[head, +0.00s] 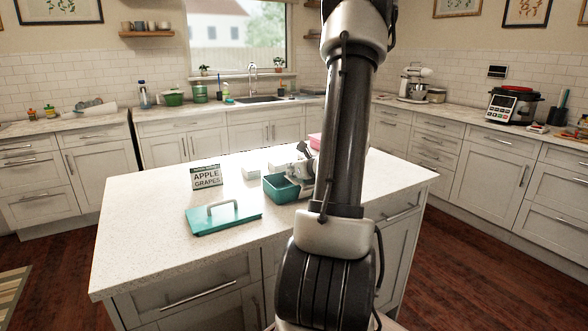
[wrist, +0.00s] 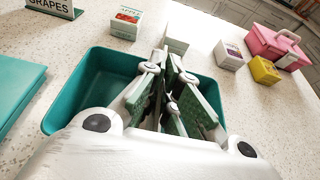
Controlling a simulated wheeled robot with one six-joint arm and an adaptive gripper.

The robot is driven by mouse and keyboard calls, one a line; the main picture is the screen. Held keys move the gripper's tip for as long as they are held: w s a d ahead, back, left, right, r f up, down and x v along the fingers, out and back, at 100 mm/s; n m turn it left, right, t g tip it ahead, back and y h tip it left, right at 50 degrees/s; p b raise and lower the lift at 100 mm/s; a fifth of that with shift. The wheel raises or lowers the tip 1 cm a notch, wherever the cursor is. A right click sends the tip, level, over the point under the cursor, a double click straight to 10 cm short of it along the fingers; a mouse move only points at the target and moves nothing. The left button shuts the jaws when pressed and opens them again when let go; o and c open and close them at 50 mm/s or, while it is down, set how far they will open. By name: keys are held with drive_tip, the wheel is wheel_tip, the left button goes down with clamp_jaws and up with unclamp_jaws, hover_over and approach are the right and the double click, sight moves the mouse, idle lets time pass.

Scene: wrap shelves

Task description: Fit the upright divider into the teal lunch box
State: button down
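The teal lunch box (head: 277,188) stands open on the island, just left of my arm in the head view. In the wrist view its teal walls (wrist: 85,85) surround my gripper (wrist: 172,85). My gripper points down into or just over the box, near its middle. Its two fingers, with speckled green pads, are close together. I cannot make out the divider clearly; any thin panel between the fingers is hidden by them. A teal lid (head: 224,216) with a pale handle lies flat to the front left of the box.
A sign reading APPLE GRAPES (head: 206,177) stands behind the lid. Beyond the box are an apple-labelled carton (wrist: 125,24), a purple-labelled carton (wrist: 229,56), a yellow carton (wrist: 264,70) and a pink box (wrist: 275,42). The island's left front (head: 140,240) is clear.

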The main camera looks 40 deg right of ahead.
drive_tip(key=shift+f, duration=1)
drive_tip(key=c, duration=1.6)
unclamp_jaws()
drive_tip(key=shift+o, duration=0.2)
drive_tip(key=v, duration=1.2)
drive_tip(key=shift+f, duration=0.1)
